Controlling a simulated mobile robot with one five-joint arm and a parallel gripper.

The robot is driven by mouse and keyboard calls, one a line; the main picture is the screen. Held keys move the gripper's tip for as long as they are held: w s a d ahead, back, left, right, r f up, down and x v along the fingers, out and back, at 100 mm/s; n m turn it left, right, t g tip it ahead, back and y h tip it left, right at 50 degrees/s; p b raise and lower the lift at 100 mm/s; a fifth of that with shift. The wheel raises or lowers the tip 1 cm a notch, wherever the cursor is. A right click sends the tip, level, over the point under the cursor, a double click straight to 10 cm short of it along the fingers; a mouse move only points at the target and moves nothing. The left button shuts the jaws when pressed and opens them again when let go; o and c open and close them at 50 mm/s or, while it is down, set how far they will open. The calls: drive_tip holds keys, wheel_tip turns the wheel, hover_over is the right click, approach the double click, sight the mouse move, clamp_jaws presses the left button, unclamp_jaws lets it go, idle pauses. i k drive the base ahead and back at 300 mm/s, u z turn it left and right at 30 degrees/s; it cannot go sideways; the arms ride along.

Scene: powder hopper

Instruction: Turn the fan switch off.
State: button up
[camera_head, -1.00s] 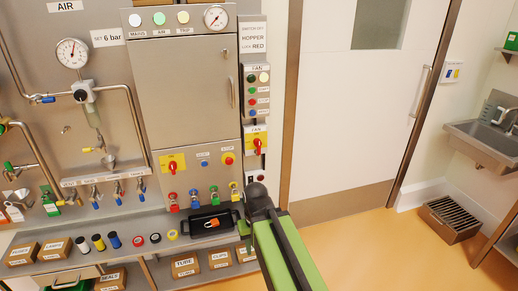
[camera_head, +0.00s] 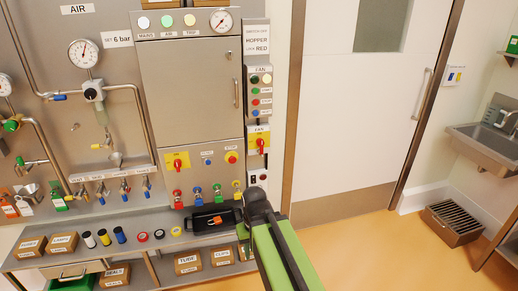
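The fan switch is a red rotary handle on a yellow plate (camera_head: 259,143), under a FAN label on the narrow panel right of the steel cabinet. Its handle looks roughly upright. A column of coloured buttons, also labelled FAN (camera_head: 260,90), sits above it. My green and black arm rises from the bottom of the view, and its dark end (camera_head: 256,197) is below the fan switch, apart from it in the picture. The gripper fingers are not distinguishable, so I cannot tell whether they are open or shut.
A steel cabinet (camera_head: 187,90) has another red-on-yellow switch (camera_head: 177,162) at lower left. Coloured padlocks hang below it. A black tray (camera_head: 212,222) with an orange padlock lies on the shelf beside tape rolls. A door (camera_head: 345,110) and clear floor (camera_head: 350,250) are at right.

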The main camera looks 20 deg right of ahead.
sight(260, 141)
drive_tip(key=u, duration=0.4)
drive_tip(key=k, duration=1.25)
drive_tip(key=u, duration=0.1)
drive_tip(key=i, duration=1.95)
drive_tip(key=u, duration=0.75)
